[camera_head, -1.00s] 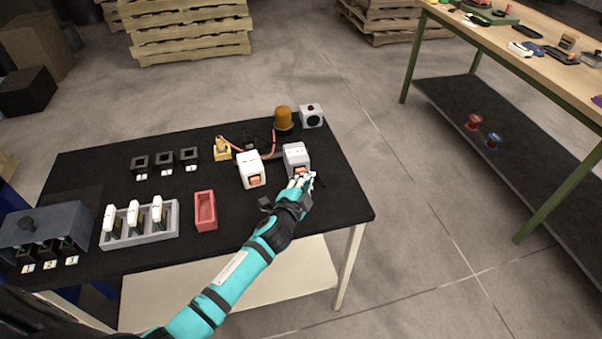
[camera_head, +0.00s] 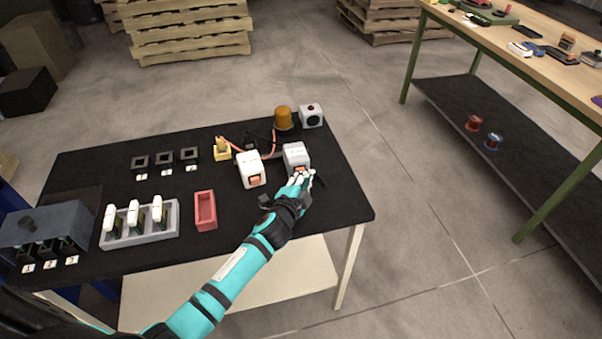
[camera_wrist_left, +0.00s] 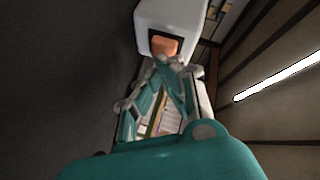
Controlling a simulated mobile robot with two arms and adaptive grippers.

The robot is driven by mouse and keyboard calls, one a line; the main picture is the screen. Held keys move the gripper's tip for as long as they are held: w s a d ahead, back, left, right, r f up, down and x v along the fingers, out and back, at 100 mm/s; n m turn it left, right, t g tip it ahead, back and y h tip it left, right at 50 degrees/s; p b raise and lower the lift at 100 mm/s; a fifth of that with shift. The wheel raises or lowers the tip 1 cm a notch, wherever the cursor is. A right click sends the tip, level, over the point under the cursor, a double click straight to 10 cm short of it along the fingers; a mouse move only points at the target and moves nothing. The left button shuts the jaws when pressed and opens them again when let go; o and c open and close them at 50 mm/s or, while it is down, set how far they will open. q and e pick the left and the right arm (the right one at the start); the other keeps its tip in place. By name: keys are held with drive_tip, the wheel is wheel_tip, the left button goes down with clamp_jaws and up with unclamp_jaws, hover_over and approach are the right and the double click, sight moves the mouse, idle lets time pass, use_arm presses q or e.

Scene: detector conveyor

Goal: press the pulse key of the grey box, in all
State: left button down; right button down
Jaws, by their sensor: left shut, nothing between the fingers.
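The grey box (camera_head: 296,154) stands near the right end of the black table, with an orange key low on its front. A similar white box (camera_head: 249,166) with an orange key (camera_head: 255,181) stands to its left. My left gripper (camera_head: 303,175) is shut and empty, right in front of the grey box, and partly covers its key. In the left wrist view the fingertips (camera_wrist_left: 172,62) are just below the orange key (camera_wrist_left: 165,46) on the box's front. I cannot tell whether they touch it. My right gripper is not in view.
A red tray (camera_head: 205,211), a grey rack (camera_head: 140,238) with white-topped modules and several black frames lie left. The table's right front corner is clear.

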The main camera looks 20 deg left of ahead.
use_arm(q)
drive_tip(key=shift+w+a, duration=0.15)
idle(0.3)
drive_tip(key=shift+s+d, duration=0.55)
drive_tip(key=shift+s, duration=0.3)
drive_tip(key=shift+s+d+f, duration=0.1)
drive_tip(key=shift+s, duration=0.1)
drive_tip(key=shift+s+d, duration=0.65)
drive_tip(key=shift+s, duration=0.3)
drive_tip(key=shift+s+d, duration=0.65)
drive_tip(key=shift+s, duration=0.3)
